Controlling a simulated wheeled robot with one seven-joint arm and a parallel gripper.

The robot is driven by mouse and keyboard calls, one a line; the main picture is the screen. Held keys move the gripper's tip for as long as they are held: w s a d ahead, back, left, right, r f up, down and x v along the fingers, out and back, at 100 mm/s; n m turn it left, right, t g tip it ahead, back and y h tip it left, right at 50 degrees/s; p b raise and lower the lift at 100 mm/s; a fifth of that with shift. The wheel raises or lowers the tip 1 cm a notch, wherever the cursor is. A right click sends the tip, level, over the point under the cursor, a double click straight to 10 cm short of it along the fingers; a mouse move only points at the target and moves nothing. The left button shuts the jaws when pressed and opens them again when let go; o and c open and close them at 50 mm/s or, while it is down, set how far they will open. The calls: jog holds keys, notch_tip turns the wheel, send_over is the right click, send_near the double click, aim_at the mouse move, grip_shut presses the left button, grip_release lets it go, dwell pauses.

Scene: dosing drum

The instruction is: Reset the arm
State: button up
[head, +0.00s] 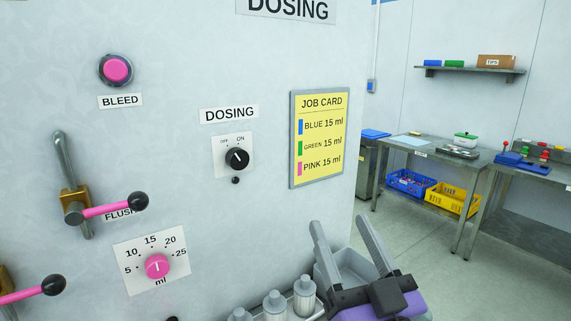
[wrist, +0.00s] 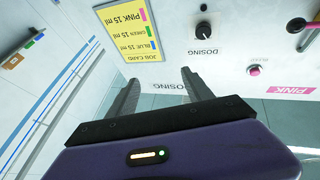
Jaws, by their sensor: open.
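My gripper (head: 345,250) is at the lower right of the head view, in front of the dosing panel's right edge. Its two grey fingers are apart, with nothing between them. In the wrist view my gripper (wrist: 160,90) also shows open and empty, its fingers pointing toward the panel, which appears upside down. The black dosing switch (head: 237,158) sits on the panel under a DOSING label, with OFF and ON marks. The yellow job card (head: 320,138) lists blue, green and pink, each 15 ml.
The panel carries a pink bleed button (head: 117,70), a pink-handled flush lever (head: 110,208) and a pink ml dial (head: 157,267). Several bottles (head: 275,304) and a grey bin (head: 328,270) stand below, close to my gripper. Benches (head: 430,152) and open floor lie at the right.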

jog(key=s+d+f+m+g+h, duration=0.1)
jog(key=s+d+f+m+h, duration=0.2)
jog(key=s+f, duration=0.4)
jog(key=s+d+f+m+h, duration=0.1)
jog(key=s+d+f+h, duration=0.1)
jog(key=s+d+f, duration=0.35)
jog(key=s+d+f+g, duration=0.1)
jog(key=s+f+g, duration=0.1)
jog(key=s+f, duration=0.3)
jog(key=s+d+f+n+g, duration=0.1)
jog(key=s+f, duration=0.3)
jog(key=s, duration=0.7)
jog(key=s+d+f+g+h, duration=0.1)
jog(key=s+f+g, duration=0.2)
jog(key=s+f, duration=0.2)
jog(key=s, duration=0.3)
jog(key=shift+f, duration=0.35)
